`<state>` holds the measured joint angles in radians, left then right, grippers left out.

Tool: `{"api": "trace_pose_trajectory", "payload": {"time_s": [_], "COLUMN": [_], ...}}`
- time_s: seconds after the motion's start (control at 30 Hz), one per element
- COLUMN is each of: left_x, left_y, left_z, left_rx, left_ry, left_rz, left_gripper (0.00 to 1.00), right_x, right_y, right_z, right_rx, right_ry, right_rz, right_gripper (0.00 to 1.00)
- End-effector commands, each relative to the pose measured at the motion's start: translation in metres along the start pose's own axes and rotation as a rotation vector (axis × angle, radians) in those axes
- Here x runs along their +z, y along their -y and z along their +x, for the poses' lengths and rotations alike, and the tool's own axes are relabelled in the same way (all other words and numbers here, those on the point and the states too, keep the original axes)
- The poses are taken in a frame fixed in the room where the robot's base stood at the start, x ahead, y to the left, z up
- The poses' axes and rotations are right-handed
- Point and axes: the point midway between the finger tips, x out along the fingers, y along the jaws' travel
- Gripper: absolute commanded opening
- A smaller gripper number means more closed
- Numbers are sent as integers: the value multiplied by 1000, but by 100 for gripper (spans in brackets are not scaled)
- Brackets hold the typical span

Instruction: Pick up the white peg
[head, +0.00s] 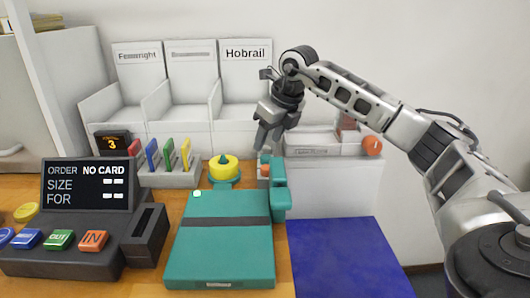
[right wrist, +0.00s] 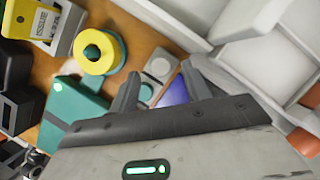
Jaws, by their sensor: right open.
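My right gripper (head: 267,140) hangs from the arm at the right, fingers pointing down, open and empty above the back edge of the table. In the right wrist view its two fingers (right wrist: 160,88) stand apart. Between and beyond them is a small grey block (right wrist: 167,82) with a pale round top (right wrist: 158,67), which may be the white peg, and a second round spot nearer. In the head view this spot is small and partly hidden behind a teal part (head: 279,172), so I cannot make out the peg clearly. My left gripper is not in view.
A yellow ring (head: 224,167) sits on a teal stand just left of the gripper. A teal press-like box (head: 219,250) lies in front, beside a blue mat (head: 345,262). White bins (head: 245,82) stand behind. An order terminal (head: 88,187) is at left.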

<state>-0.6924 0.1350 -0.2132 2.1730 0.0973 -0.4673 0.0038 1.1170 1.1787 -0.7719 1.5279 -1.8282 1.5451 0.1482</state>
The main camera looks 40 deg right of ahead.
Motion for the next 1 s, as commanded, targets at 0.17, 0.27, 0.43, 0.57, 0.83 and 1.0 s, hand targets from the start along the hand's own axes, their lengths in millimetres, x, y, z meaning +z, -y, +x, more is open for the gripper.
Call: {"api": "trace_pose_trajectory", "payload": {"time_s": [0.17, 0.27, 0.43, 0.57, 0.83, 1.0], "left_x": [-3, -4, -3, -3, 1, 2], "left_y": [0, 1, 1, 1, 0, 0], "left_z": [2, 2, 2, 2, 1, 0], "left_rx": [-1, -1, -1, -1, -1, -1], "left_ry": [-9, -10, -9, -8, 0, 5], "left_rz": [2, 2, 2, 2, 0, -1], "left_gripper": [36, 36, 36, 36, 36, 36], "right_x": [0, 0, 0, 0, 0, 1], "right_y": [0, 0, 0, 0, 0, 0], "right_z": [16, 16, 16, 16, 16, 13], "right_rx": [0, 0, 0, 0, 0, 0], "right_ry": [0, 1, 1, 1, 1, 2], "right_rz": [1, 1, 1, 1, 1, 1], "right_gripper": [48, 48, 34, 1, 0, 0]}}
